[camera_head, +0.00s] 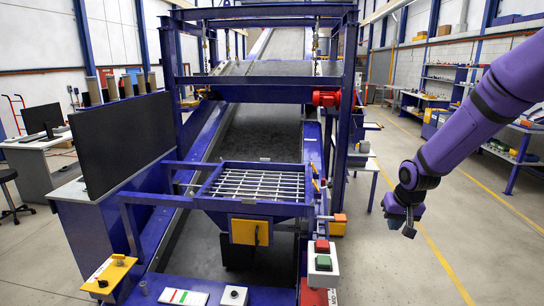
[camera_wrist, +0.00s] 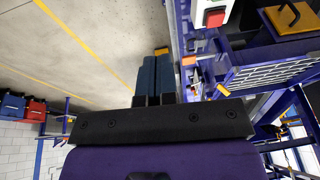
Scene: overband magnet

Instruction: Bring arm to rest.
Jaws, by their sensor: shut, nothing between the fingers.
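My arm comes in from the right edge of the head view, and my gripper (camera_head: 410,222) hangs over bare floor to the right of the magnet machine. In the wrist view my gripper (camera_wrist: 154,80) shows its two dark blue fingers side by side, shut with nothing held. It is apart from the machine's blue frame (camera_head: 346,120). In the head view the gripper's fingertips are small and dark.
A control box (camera_head: 321,263) with red and green buttons stands at the machine's front right. A grated hopper (camera_head: 258,184) sits in the middle. A dark screen (camera_head: 126,143) stands at left. Workbenches (camera_head: 515,143) line the right wall. The floor around my gripper is clear.

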